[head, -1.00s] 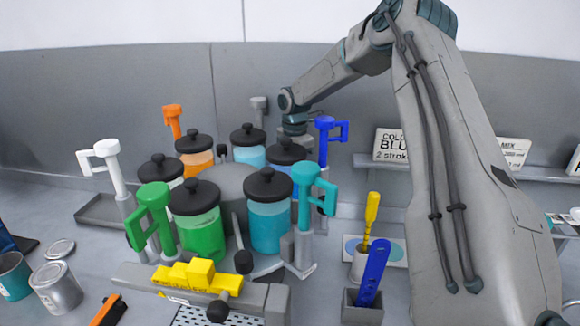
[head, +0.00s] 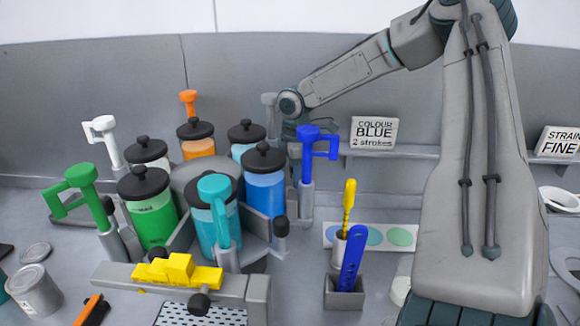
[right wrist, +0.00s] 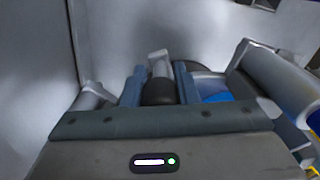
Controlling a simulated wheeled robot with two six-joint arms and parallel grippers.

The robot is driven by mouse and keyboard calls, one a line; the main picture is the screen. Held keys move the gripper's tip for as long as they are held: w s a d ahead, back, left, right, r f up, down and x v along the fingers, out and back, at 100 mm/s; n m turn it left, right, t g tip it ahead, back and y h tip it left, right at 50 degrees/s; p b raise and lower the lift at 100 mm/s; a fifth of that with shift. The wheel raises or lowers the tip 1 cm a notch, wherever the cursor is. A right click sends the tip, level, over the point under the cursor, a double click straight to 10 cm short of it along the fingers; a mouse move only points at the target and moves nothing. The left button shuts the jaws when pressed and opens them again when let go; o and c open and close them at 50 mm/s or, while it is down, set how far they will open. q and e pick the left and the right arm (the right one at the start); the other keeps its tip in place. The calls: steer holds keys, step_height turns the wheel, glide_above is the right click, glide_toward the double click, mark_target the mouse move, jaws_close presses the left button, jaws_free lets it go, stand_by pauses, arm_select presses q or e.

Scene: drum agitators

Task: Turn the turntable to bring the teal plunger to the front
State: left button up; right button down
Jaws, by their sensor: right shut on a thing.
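The teal plunger (head: 215,190) stands at the front of the turntable (head: 195,178), just behind the yellow block on the grey bar, with its teal jar (head: 205,230) behind it. The green plunger (head: 80,190) is to its left and the blue plunger (head: 318,143) to its right. My right gripper (head: 292,130) is at the back right of the turntable, partly hidden by jars and the blue plunger. In the right wrist view its fingers (right wrist: 158,80) are shut on a black knob (right wrist: 158,93). My left gripper is not in view.
A yellow block (head: 180,270) sits on a grey bar at the front. A grey holder (head: 344,298) with a blue tool stands at right, beside a yellow-handled tool (head: 348,205). A "COLOUR BLUE" sign (head: 374,133) is on the back shelf.

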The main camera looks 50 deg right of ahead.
mark_target(303, 197)
steer(key=shift+s+a+m+p, duration=0.4)
steer(key=shift+s+a+m, duration=0.2)
steer(key=shift+s+a, duration=0.55)
steer(key=shift+s+a+m+p, duration=0.55)
steer(key=shift+s+a, duration=0.35)
steer(key=shift+s, duration=0.5)
steer(key=shift+s+a+m+p, duration=0.3)
steer(key=shift+s+a+m, duration=0.35)
steer(key=shift+s+a, duration=0.5)
steer(key=shift+s+d, duration=0.15)
steer(key=c, duration=1.1)
jaws_free()
step_height(303, 197, up, 11)
steer(key=shift+b, duration=0.8)
steer(key=shift+f, duration=0.1)
